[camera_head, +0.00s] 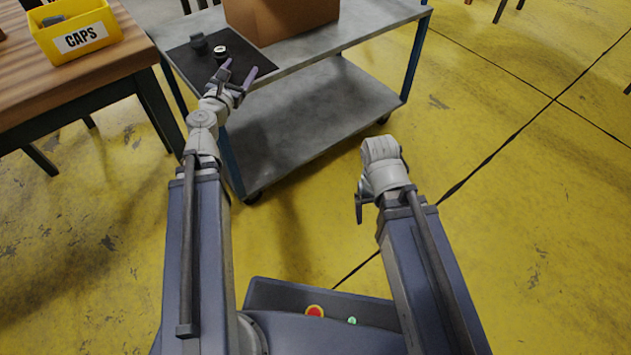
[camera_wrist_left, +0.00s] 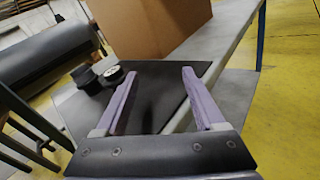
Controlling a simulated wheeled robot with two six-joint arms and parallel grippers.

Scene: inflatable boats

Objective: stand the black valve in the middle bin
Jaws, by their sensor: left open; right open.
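Two small dark cylinders stand on the black mat of the cart. The left one (camera_head: 199,43) is dark all over; the right one (camera_head: 220,51) has a pale top. They look like valves, and both show in the left wrist view, the dark one (camera_wrist_left: 85,78) and the pale-topped one (camera_wrist_left: 114,75). I cannot tell for sure which is the black valve. My left gripper (camera_head: 240,69) is open and empty, short of the pair. A yellow bin (camera_head: 77,38) labelled CAPS sits on the wooden table; the middle bin cannot be identified. My right gripper (camera_head: 361,206) hangs over the floor, open.
The grey two-shelf cart (camera_head: 310,52) carries the black mat (camera_head: 240,68) and a cardboard box (camera_head: 275,15) behind the cylinders. The wooden table (camera_head: 95,72) stands left of it. The cart's lower shelf looks empty.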

